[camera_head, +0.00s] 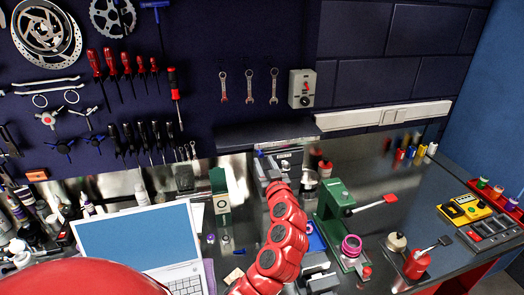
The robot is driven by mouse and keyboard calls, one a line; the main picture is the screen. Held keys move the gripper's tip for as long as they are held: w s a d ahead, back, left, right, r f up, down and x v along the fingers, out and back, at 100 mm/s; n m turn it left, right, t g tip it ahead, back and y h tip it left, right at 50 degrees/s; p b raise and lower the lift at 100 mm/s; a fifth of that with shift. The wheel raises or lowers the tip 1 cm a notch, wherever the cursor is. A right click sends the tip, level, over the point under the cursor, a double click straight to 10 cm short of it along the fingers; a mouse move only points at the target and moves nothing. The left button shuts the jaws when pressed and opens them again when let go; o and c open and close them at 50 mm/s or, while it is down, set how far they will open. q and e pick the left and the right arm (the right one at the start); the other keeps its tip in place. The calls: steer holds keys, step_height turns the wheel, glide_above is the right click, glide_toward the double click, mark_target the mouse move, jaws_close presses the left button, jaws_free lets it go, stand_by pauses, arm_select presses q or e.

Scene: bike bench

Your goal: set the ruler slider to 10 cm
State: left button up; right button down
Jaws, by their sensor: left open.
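My red left arm rises from the bottom middle, and my left gripper (268,167) is at its far end, near the dark shelf against the wall. The gripper is small and partly hidden by my wrist; it is open, with nothing seen between its fingers. A thin pale strip (292,144) runs along the shelf's front edge just beyond it. I cannot tell whether this strip is the ruler, and no slider or scale marks can be made out. My right gripper is not in view.
A green press (335,215) with a red-tipped lever stands right of my arm. An open laptop (138,238) is at left, and bottles crowd the left edge. A red can (417,263) and a yellow meter (463,208) stand at right.

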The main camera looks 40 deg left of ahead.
mark_target(262, 156)
arm_select(q)
steer(key=shift+p+x, duration=0.5)
steer(key=shift+x, duration=1.4)
steer(key=shift+c, duration=0.2)
jaws_close()
steer(key=shift+w, duration=0.1)
